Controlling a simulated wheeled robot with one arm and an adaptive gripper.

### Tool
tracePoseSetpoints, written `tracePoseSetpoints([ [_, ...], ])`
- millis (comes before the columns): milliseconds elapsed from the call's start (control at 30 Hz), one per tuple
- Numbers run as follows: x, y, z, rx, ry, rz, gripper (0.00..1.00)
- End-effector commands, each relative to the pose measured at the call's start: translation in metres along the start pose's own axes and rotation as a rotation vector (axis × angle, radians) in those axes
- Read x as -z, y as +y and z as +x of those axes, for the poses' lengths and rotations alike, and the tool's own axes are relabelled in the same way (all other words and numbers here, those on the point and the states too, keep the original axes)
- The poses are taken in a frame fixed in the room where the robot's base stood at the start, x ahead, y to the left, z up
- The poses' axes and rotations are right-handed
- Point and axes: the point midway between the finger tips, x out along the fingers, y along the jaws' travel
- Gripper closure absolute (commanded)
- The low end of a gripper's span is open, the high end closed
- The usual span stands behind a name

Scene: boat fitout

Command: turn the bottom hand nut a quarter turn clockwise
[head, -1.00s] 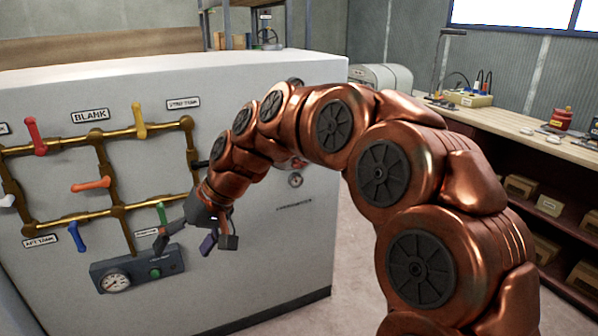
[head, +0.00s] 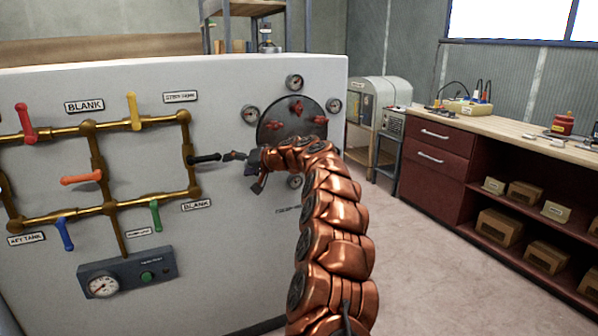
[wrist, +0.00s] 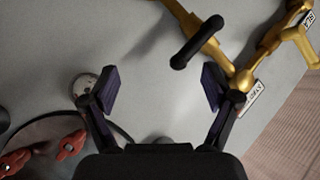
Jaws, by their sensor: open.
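A dark round hatch cover (head: 272,131) on the right of the white panel carries red hand nuts. The top nut (head: 297,108) and the right nut (head: 320,121) show in the head view; my arm hides the cover's lower part, and I cannot make out the bottom nut there. In the wrist view, two red hand nuts (wrist: 71,145) (wrist: 14,162) show on the cover (wrist: 42,137) at lower left; which ones they are I cannot tell. My gripper (head: 247,170) is open and empty, left of the cover. In the wrist view my gripper (wrist: 160,90) has its fingers wide apart.
A black valve handle (head: 205,159) sticks out close to my gripper's left; it also shows in the wrist view (wrist: 196,42). Brass pipes (head: 95,150) with coloured handles fill the panel's left. Gauges (head: 294,82) surround the cover. A workbench (head: 500,127) stands right, with clear floor before it.

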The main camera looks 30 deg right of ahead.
Motion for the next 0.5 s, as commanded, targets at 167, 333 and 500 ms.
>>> tracePoseSetpoints([
  [167,0.029,0.081,-0.005,-0.071,0.143,-0.043,0.12],
  [333,0.054,0.142,-0.024,-0.147,0.268,-0.117,0.12],
  [500,0.07,0.191,-0.047,-0.23,0.371,-0.218,0.12],
])
